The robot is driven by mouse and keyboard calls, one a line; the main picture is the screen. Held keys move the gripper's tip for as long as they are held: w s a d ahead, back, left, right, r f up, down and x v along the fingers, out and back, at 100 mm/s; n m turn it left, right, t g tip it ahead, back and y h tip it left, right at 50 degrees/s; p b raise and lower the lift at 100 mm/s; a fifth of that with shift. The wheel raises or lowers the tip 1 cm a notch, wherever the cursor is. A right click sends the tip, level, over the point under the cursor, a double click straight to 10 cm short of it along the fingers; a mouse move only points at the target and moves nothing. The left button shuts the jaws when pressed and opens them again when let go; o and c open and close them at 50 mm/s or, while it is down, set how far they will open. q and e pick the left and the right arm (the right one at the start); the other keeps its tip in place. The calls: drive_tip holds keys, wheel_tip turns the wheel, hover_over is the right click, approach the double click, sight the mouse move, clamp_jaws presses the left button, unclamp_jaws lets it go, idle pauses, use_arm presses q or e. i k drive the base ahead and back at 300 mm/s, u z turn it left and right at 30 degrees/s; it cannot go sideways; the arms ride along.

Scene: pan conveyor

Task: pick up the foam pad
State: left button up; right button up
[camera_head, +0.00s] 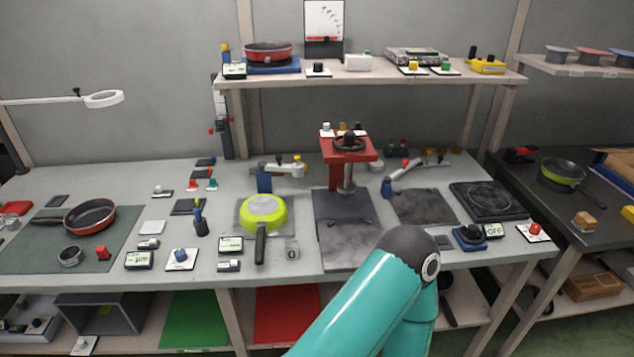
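I cannot tell for sure which thing is the foam pad. A small tan block (584,219) lies on the right-hand table. One of my teal arms rises from the bottom middle and bends at a dark elbow in front of the bench. Neither gripper shows.
The long grey bench (330,283) is crowded. A red press (346,150) stands mid-bench; a green pan (263,211) lies left of it. A red-brown pan (90,216) lies on the green mat (40,262). A loaded shelf (385,77) overhangs the back.

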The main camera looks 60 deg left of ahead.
sight(102, 252)
drive_tip(key=z, duration=0.3)
drive_tip(key=i, duration=0.2)
drive_tip(key=u, duration=2.55)
drive_tip(key=i, duration=0.15)
drive_tip(key=u, duration=1.75)
drive_tip(key=k, duration=0.35)
drive_tip(key=u, duration=0.4)
drive_tip(key=i, duration=1.45)
drive_tip(key=z, duration=0.45)
